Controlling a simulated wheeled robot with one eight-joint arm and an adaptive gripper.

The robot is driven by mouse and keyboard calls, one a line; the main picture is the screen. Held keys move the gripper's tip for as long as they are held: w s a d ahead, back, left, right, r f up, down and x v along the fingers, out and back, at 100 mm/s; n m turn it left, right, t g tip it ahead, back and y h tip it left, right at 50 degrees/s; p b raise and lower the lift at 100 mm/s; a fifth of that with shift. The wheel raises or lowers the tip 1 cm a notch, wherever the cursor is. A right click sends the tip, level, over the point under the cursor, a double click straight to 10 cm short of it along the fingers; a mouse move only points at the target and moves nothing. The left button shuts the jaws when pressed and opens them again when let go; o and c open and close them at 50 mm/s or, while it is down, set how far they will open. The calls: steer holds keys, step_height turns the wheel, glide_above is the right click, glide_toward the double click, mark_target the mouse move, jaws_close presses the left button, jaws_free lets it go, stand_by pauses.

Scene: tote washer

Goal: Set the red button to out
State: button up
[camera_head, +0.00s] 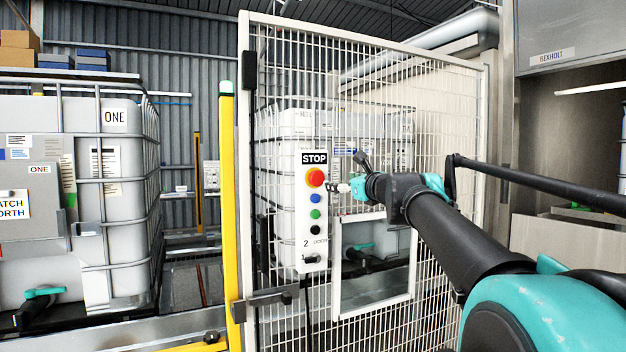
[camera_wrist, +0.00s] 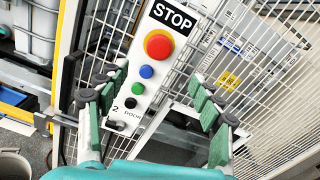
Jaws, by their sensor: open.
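The red button (camera_head: 316,177) is a round mushroom button on a yellow collar, under a black STOP label on a white control panel (camera_head: 313,255). In the wrist view the red button (camera_wrist: 158,46) sits above and beyond the gap between my fingers, with nothing touching it. I cannot tell whether it is pressed in or out. My gripper (camera_head: 345,187) is just right of the button in the head view. In the wrist view my gripper (camera_wrist: 158,95) has its green-padded fingers spread wide, open and empty, with the panel showing between them.
Below the red button are a blue button (camera_wrist: 146,71), a green button (camera_wrist: 139,88), a black button (camera_head: 315,230) and a door switch (camera_head: 312,259). The panel is on a white mesh gate (camera_head: 450,130). A yellow post (camera_head: 228,190) and a caged tank (camera_head: 125,240) stand left.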

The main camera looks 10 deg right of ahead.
mark_target(318, 177)
steer(key=x, duration=1.6)
steer(key=shift+f, duration=0.1)
jaws_close()
